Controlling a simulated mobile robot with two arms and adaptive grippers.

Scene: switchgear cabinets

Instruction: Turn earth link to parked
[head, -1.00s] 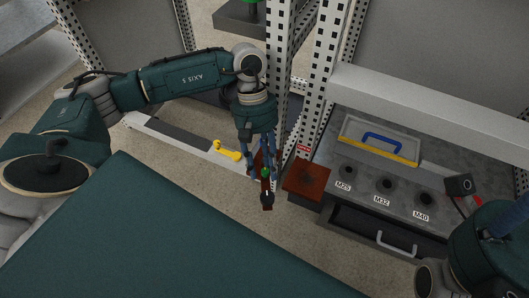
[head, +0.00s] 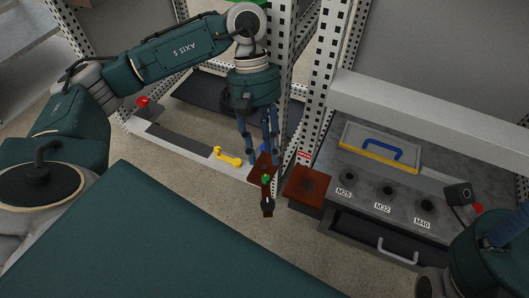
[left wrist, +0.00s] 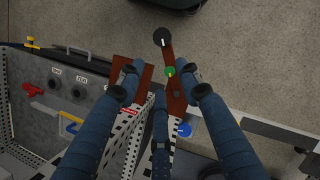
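The earth link is a narrow red-brown bar with a green hub (head: 266,179) and a black round knob (head: 267,206) at its near end. In the left wrist view the green hub (left wrist: 170,71) and black knob (left wrist: 162,37) show clearly. The bar's far end lies over a red-brown plate (left wrist: 178,100). A separate red-brown plate (head: 307,183) sits just right of the link. My left gripper (head: 262,160) is open above the link, its fingers spread around the hub area; I see nothing held. My right gripper is out of frame; only part of that arm shows at lower right.
A perforated metal post (head: 314,85) stands close behind the link. A yellow handle (head: 228,156) lies left of my gripper, and a red knob (head: 143,102) farther left. A grey bench with M25, M32 and M40 holes (head: 387,190) and a drawer handle (head: 397,250) is at right.

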